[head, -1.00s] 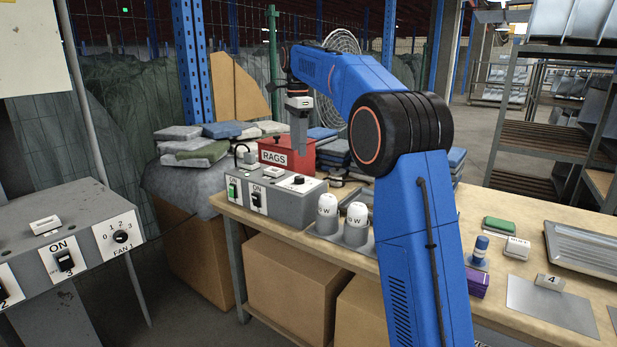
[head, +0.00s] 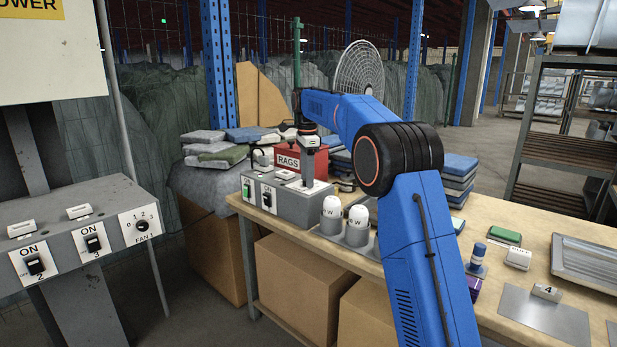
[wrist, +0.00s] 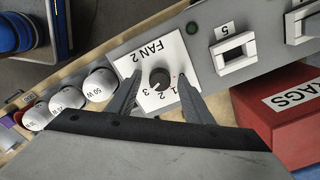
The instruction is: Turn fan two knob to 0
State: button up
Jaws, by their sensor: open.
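The fan two knob (wrist: 159,78) is a small dark round knob on a white plate (wrist: 150,58) marked FAN 2, seen upside down in the wrist view. Its pale pointer mark faces the side of the numbers 2 and 3; I cannot tell exactly which. The 0 is not readable. My gripper (wrist: 157,84) is open, with one finger on each side of the knob and a gap to it on both sides. In the head view my gripper (head: 309,172) points down over the grey switch box (head: 290,205) and hides the knob.
White-capped bulbs (head: 332,208) stand right of the box. A red RAGS box (head: 290,158) is close behind it. Another panel with a FAN 1 knob (head: 142,225) is at left.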

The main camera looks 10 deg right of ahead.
jog(key=c, duration=1.1)
jog(key=shift+o, duration=0.2)
jog(key=shift+n, duration=0.3)
jog(key=n, duration=2.2)
jog(key=shift+d+n, duration=0.1)
jog(key=shift+n, duration=2.1)
